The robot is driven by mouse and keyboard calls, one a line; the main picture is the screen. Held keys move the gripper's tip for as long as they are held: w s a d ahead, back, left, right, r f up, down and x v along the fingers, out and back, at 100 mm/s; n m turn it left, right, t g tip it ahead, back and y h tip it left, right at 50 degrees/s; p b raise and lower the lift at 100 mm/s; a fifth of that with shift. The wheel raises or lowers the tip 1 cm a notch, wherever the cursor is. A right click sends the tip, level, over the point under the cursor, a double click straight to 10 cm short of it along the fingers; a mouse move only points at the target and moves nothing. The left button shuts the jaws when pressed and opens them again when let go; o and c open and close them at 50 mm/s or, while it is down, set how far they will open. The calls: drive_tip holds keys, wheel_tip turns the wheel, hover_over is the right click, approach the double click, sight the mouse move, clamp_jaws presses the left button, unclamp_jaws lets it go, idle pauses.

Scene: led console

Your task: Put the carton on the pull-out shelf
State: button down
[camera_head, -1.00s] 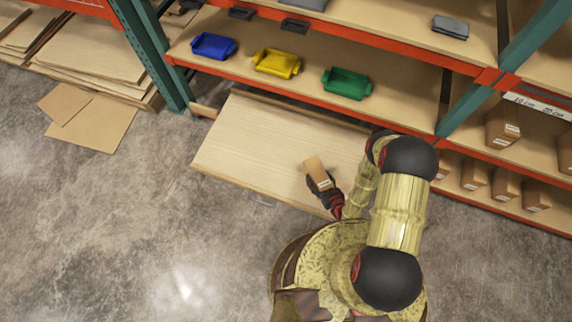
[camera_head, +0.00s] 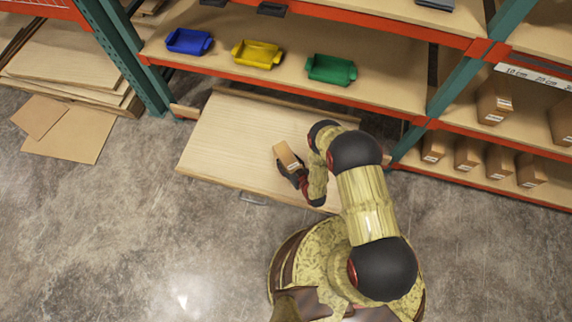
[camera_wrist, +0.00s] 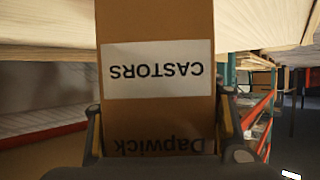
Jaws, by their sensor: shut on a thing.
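My gripper (camera_head: 297,178) is shut on a small brown carton (camera_head: 287,155). In the head view the carton is over the right part of the pull-out shelf (camera_head: 230,140), a pale wooden board drawn out below the red beam. I cannot tell whether the carton touches the board. In the wrist view the carton (camera_wrist: 155,30) fills the middle between the two fingers, with a white label reading CASTORS upside down. The pull-out shelf (camera_wrist: 50,35) shows behind it as a pale edge. My gripper's fingertips (camera_wrist: 160,125) flank the carton's sides.
Blue (camera_head: 189,41), yellow (camera_head: 256,54) and green (camera_head: 331,69) bins stand on the shelf above. Several cartons (camera_head: 467,153) line the rack at right. Loose boards (camera_head: 70,130) lie on the floor at left. The pull-out shelf's left part is bare.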

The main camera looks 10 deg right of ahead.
drive_tip(key=shift+w+a+f, duration=0.25)
drive_tip(key=shift+w, duration=0.1)
wheel_tip(320, 180, down, 3)
drive_tip(key=shift+w+f+b, duration=0.15)
drive_tip(key=shift+f+b, duration=0.05)
drive_tip(key=shift+b, duration=0.8)
drive_tip(key=shift+r, duration=0.1)
drive_tip(key=c, duration=0.6)
unclamp_jaws()
drive_tip(key=shift+f, duration=0.2)
drive_tip(key=shift+o, duration=0.4)
drive_tip(key=shift+r, duration=0.15)
drive_tip(key=p+v, duration=0.4)
drive_tip(key=v, duration=0.8)
